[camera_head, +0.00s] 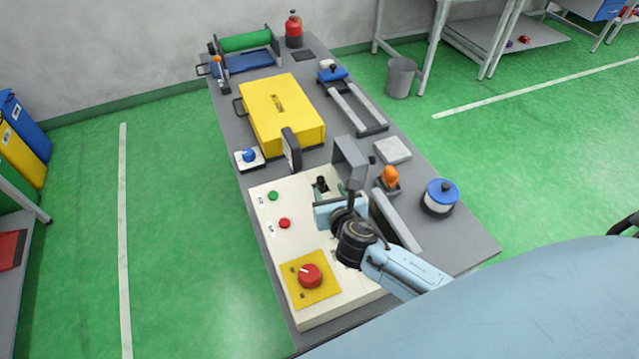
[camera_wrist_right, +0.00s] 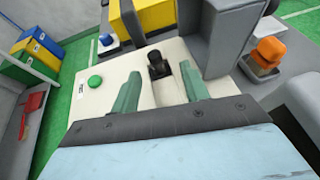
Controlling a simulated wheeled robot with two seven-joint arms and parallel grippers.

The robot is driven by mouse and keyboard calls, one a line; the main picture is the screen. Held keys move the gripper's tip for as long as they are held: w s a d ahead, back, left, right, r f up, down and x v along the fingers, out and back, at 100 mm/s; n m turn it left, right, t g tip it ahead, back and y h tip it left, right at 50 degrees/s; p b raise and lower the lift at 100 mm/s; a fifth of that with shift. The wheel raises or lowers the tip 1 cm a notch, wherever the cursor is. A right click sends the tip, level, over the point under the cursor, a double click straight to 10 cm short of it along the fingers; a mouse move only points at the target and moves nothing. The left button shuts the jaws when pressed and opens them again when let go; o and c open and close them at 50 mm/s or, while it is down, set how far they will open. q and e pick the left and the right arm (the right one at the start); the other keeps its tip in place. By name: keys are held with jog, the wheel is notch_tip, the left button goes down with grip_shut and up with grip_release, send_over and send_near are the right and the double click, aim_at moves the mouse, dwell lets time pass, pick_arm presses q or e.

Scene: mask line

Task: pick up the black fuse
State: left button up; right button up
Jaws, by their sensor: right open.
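The black fuse (camera_head: 321,184) stands upright in the cream control panel (camera_head: 262,222), near its far edge. In the right wrist view the fuse (camera_wrist_right: 158,66) shows between and beyond my fingertips. My right gripper (camera_head: 327,202) is open and empty, on the near side of the fuse. In the right wrist view its two greenish fingers (camera_wrist_right: 161,84) are spread apart, with a gap to the fuse. My left gripper is not in view.
A grey upright block (camera_head: 350,158) stands close to the right of the fuse. The panel has a green button (camera_head: 273,196), a red button (camera_head: 284,223) and a red knob (camera_head: 310,276). A yellow box (camera_head: 283,112) lies beyond. An orange-topped item (camera_head: 390,177) stands right.

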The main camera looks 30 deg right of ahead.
aim_at(322, 183)
jog(key=shift+w+d+f, duration=0.15)
jog(key=shift+w+f, duration=0.15)
jog(key=shift+w, duration=0.35)
jog(key=shift+w+f, duration=0.3)
jog(key=shift+w, duration=0.4)
jog(key=x, duration=0.1)
jog(key=b+x, duration=0.1)
jog(key=x, duration=0.1)
jog(key=shift+w+f, duration=0.2)
jog(key=shift+w, duration=0.1)
jog(key=shift+w+f, duration=0.1)
jog(key=shift+w, duration=0.3)
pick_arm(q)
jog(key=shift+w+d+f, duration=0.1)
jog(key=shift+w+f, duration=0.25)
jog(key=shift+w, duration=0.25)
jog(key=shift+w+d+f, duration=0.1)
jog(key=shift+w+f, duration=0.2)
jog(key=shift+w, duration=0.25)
pick_arm(e)
grip_shut()
